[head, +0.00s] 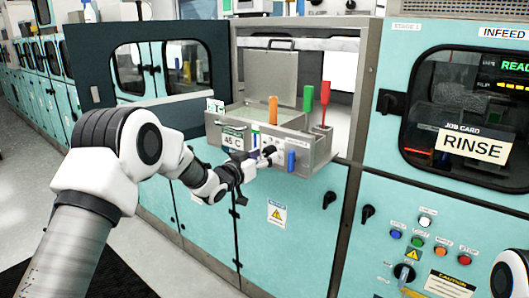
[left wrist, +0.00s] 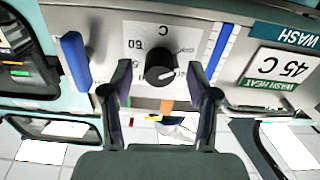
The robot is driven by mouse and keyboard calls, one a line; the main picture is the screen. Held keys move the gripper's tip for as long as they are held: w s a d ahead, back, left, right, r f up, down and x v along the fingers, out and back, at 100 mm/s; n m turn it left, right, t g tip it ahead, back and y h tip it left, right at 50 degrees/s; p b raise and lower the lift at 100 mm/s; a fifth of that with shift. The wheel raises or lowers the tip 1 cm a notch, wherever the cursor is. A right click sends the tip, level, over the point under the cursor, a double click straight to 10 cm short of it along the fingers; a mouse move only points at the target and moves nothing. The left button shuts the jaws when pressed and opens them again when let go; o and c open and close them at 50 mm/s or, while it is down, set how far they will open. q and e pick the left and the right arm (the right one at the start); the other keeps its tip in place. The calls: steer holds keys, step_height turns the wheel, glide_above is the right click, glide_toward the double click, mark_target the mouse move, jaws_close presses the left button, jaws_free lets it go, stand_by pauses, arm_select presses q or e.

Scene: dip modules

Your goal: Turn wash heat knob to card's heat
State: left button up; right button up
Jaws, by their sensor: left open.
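The wash heat knob (left wrist: 160,68) is a round black dial with a white pointer line on a pale panel, between printed marks such as 60 and C. In the left wrist view, which is upside down, its pointer slants toward the right. The card (left wrist: 275,66) beside it reads 45 C, WASH HEAT; it also shows in the head view (head: 233,141). My left gripper (left wrist: 159,74) is open, its fingertips on either side of the knob as seen; I cannot tell whether they touch it. In the head view my left gripper (head: 249,167) is at the tank's front and partly hides the knob.
The metal tank (head: 318,155) juts from the teal machine, with orange, green and red upright handles. A blue handle (left wrist: 75,60) stands close beside the knob. A RINSE job card (head: 473,146) is on the right-hand window. Buttons are below it.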

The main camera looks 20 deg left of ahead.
arm_select(q)
steer(key=shift+w+d, duration=0.15)
steer(key=shift+w, duration=0.25)
jaws_close()
steer(key=shift+f, duration=0.1)
steer(key=m+b, duration=0.3)
steer(key=b, duration=0.1)
steer(key=shift+f+m, duration=0.15)
steer(key=shift+m, duration=0.15)
steer(key=m+b, duration=0.3)
steer(key=shift+m, duration=0.3)
steer(key=m+b, duration=0.8)
steer(key=m, duration=0.1)
steer(key=shift+a+b, duration=0.2)
steer(key=shift+b, duration=0.15)
steer(key=shift+r+m+b, duration=0.2)
steer(key=shift+m+b, duration=0.7)
steer(key=shift+m, duration=0.25)
steer(key=shift+r+m+b, duration=0.2)
steer(key=shift+m+b, duration=0.65)
steer(key=shift+m, duration=0.3)
